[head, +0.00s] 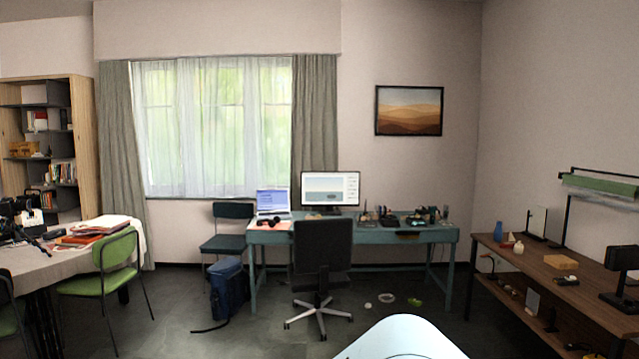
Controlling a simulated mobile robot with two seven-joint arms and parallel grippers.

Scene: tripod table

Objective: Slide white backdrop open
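Neither of my grippers is in view. I cannot tell for sure which thing is the white backdrop. A white sheer curtain (215,125) hangs across the window, between two grey drapes (124,165). A small tripod with dark gear (27,220) stands on the cloth-covered table (40,262) at the left.
A teal desk (353,236) with a monitor (330,189) and laptop stands by the back wall. A black office chair (322,257) and blue bag (228,290) are before it. A green chair (108,270) stands at the left table. Small items (387,298) lie on the otherwise open floor.

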